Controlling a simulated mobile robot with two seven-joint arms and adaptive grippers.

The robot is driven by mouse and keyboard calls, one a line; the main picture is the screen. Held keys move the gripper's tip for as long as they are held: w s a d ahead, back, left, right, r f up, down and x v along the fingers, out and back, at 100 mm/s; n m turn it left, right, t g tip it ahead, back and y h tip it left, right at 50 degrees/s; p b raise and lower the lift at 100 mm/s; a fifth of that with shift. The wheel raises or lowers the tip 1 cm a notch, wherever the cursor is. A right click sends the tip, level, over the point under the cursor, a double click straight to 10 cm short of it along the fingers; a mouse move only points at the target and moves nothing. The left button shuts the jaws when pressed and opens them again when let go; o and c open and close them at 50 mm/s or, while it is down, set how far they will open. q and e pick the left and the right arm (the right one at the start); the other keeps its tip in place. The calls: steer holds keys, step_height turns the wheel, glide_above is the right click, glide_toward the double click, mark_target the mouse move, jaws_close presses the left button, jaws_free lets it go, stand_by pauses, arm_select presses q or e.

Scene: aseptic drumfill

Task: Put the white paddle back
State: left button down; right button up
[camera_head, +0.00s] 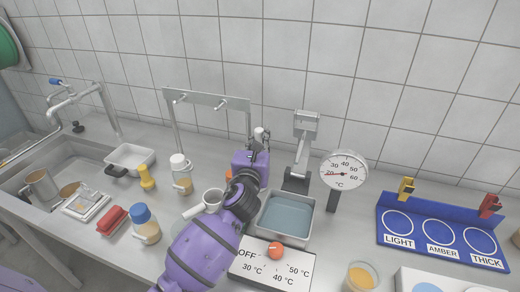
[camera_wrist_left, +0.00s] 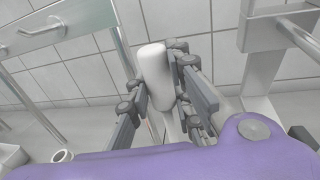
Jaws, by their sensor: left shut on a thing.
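My left gripper (camera_head: 262,140) is shut on the white paddle, holding it up near the back of the counter. The paddle's rounded white end (camera_wrist_left: 153,75) shows between the fingers in the left wrist view. Only a small pale part of it (camera_head: 258,133) shows in the head view, and its lower part is hidden. A grey metal rack (camera_head: 206,98) with two pegs stands to the left of the gripper, and I see nothing hanging on the pegs. The rack's bar also shows in the left wrist view (camera_wrist_left: 60,27). My right gripper is not in view.
A grey stand (camera_head: 302,150), a water bath (camera_head: 287,215) and a round thermometer dial (camera_head: 343,170) stand to the right of the gripper. A white-capped bottle (camera_head: 181,175) stands under the rack. A blue labelled board (camera_head: 440,250) lies farther right.

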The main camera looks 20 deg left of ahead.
arm_select(q)
steer(key=shift+f, duration=1.5)
steer(key=c, duration=1.6)
jaws_free()
steer(key=shift+o, duration=0.2)
steer(key=shift+r, duration=0.35)
steer(key=s+d, duration=0.1)
steer(key=s, duration=1.1)
steer(key=shift+d+f+b, duration=0.15)
steer(key=shift+d+b, duration=0.15)
steer(key=shift+b, duration=0.05)
